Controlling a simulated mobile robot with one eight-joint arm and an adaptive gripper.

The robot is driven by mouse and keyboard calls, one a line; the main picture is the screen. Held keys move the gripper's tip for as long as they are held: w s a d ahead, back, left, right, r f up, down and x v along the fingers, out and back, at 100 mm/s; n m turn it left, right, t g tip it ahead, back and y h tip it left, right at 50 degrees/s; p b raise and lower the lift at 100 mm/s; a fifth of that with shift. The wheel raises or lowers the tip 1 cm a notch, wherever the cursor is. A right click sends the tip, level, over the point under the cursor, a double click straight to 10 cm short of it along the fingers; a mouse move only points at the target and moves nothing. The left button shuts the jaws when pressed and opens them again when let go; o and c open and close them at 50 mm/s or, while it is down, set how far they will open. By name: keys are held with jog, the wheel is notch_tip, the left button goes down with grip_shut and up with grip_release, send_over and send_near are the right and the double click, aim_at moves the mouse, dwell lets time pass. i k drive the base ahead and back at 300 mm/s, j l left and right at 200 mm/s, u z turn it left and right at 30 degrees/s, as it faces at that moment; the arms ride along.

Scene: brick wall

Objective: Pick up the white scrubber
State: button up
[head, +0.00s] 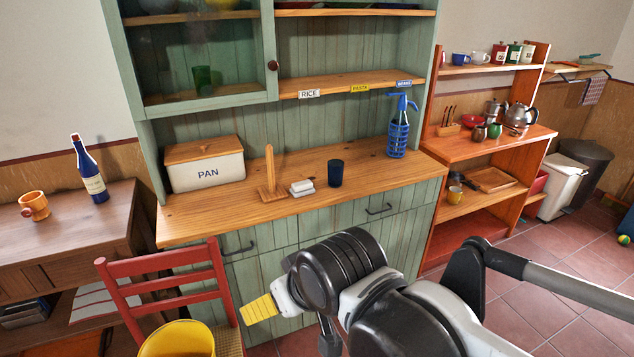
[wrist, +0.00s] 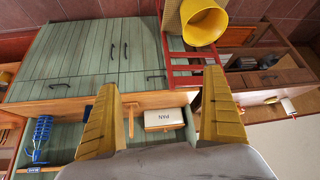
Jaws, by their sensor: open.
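The white scrubber (head: 302,188) is a small white block with a grey part, lying on the wooden counter (head: 225,215) of the green cupboard. It sits between the wooden upright holder (head: 270,175) and a dark blue cup (head: 335,173). In the head view my gripper (head: 260,309) is in front of the cupboard, lower than the counter and apart from the scrubber. In the wrist view my gripper (wrist: 160,82) shows two yellow fingers spread wide with nothing held. I cannot make out the scrubber there; the left finger may hide it.
A PAN bread box (head: 205,164) and a blue siphon bottle (head: 399,127) stand on the counter. A red chair (head: 165,285) with a yellow bucket (head: 178,340) stands in front at left. A shelf (head: 420,84) hangs above the counter.

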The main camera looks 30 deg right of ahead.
aim_at(301, 188)
jog(key=i+l+u, duration=0.25)
jog(key=i+l, duration=0.15)
jog(key=l, duration=0.25)
jog(key=i+l+u, duration=0.1)
jog(key=l, duration=0.2)
jog(key=i+l+u, duration=0.1)
jog(key=i+l, duration=0.15)
jog(key=i+l+u, duration=0.15)
jog(key=l, duration=0.35)
jog(key=i+l+u, duration=0.1)
jog(key=i, duration=0.2)
